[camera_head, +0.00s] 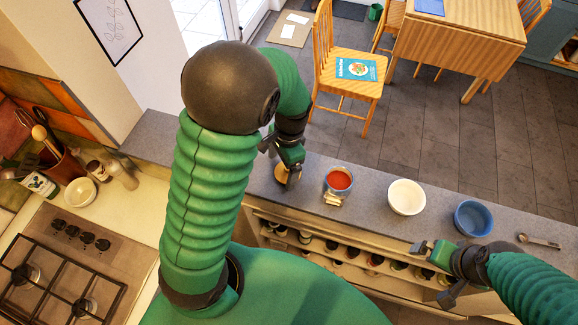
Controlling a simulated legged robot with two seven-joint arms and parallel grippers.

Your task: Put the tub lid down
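My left gripper (287,168) is over the grey counter, left of a small open tub (338,181) with red contents. It appears shut on a small round tan-brown piece, which looks like the tub lid (293,179). The lid is partly hidden by the fingers, and I cannot tell whether it touches the counter. The tub stands upright with its top uncovered. My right gripper (433,272) is open and empty, with its fingers spread apart, at the counter's near edge below the blue bowl.
A white bowl (406,197) and a blue bowl (473,218) stand right of the tub on the grey counter (437,206). A metal measuring scoop (539,241) lies farther right. Shelves with jars (351,253) are below the counter edge. A gas hob (62,268) is at left.

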